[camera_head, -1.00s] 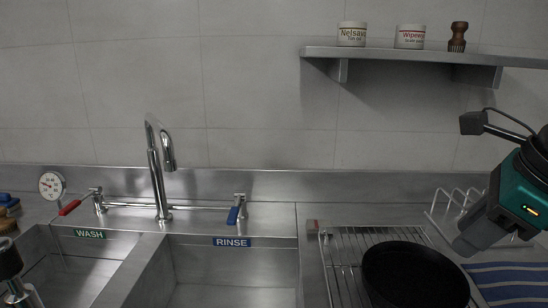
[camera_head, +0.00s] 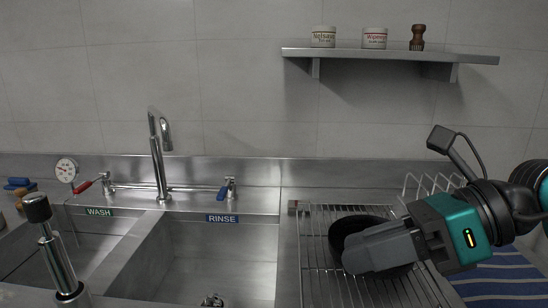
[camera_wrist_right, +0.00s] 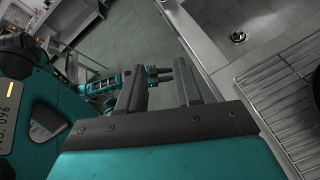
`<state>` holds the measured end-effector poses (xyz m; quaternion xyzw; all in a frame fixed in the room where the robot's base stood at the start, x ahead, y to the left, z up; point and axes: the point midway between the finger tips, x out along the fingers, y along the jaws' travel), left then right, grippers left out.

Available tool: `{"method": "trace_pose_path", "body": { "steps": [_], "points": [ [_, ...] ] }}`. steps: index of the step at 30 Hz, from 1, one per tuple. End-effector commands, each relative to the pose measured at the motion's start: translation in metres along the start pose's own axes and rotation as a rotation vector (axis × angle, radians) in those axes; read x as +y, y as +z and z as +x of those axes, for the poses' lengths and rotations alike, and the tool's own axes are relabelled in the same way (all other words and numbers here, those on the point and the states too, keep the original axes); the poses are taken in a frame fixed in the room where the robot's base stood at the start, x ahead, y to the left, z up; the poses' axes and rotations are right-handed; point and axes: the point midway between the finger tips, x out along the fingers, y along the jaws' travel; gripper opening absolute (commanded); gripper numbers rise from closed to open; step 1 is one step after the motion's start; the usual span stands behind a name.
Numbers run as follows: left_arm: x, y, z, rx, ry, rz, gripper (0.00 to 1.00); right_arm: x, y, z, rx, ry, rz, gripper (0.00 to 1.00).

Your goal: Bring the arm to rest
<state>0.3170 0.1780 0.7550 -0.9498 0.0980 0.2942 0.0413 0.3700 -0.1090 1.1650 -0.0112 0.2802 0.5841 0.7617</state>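My right gripper (camera_head: 372,250) reaches in from the right in the head view, in front of a black round pan (camera_head: 346,226) on the wire drying rack, hiding much of it. In the right wrist view, the two fingers of the right gripper (camera_wrist_right: 158,90) stand apart with nothing between them. The pan's edge (camera_wrist_right: 316,88) shows at the right of that view. My left gripper (camera_wrist_right: 159,73) shows small beyond the right fingers; whether it is open or shut is unclear. It is not in the head view.
The wire rack (camera_head: 314,272) stands right of the rinse sink (camera_head: 225,258). A tall faucet (camera_head: 157,160) rises behind the sinks, and a chrome post with a black top (camera_head: 55,250) is at front left. A blue striped towel (camera_head: 505,275) lies at right. A shelf (camera_head: 390,54) hangs above.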

Motion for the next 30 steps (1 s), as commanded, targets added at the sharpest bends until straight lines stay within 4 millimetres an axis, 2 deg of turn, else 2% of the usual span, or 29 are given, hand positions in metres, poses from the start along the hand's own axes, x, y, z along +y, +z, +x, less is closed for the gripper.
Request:
{"method": "trace_pose_path", "body": {
  "steps": [1,3,6,8,12,16,20,23,26,27,30],
  "points": [
    [-0.001,-0.003,0.001,0.005,-0.001,0.001,0.37,0.014,0.010,0.009,-0.108,0.089,0.055,0.34],
    [-0.001,-0.004,0.001,0.007,-0.001,0.001,0.37,0.028,0.027,0.013,-0.265,0.194,0.140,0.34],
    [-0.001,-0.003,0.001,0.007,-0.001,0.001,0.37,0.039,0.052,0.008,-0.493,0.323,0.290,0.34],
    [-0.001,-0.003,0.001,0.006,-0.001,0.001,0.37,0.038,0.064,0.000,-0.630,0.385,0.396,0.34],
    [-0.001,-0.003,0.001,0.005,-0.001,0.001,0.37,0.016,0.080,-0.025,-0.942,0.485,0.680,0.34],
    [0.000,0.000,0.000,0.000,0.001,0.000,0.37,-0.025,0.070,-0.047,-1.218,0.514,0.987,0.34],
    [0.001,0.002,-0.001,-0.004,0.002,0.000,0.37,-0.074,0.032,-0.060,-1.469,0.473,1.330,0.34],
    [0.001,0.002,-0.001,-0.005,0.002,0.000,0.37,-0.107,-0.016,-0.061,-1.637,0.390,1.611,0.34],
    [0.002,0.003,-0.001,-0.006,0.003,0.000,0.37,-0.130,-0.077,-0.052,-1.774,0.256,1.904,0.34],
    [0.002,0.003,-0.001,-0.007,0.003,0.000,0.37,-0.134,-0.104,-0.046,-1.817,0.189,2.024,0.34],
    [0.002,0.003,-0.001,-0.007,0.003,-0.001,0.37,-0.134,-0.172,-0.029,-1.894,-0.011,2.315,0.34]
  ]
}}
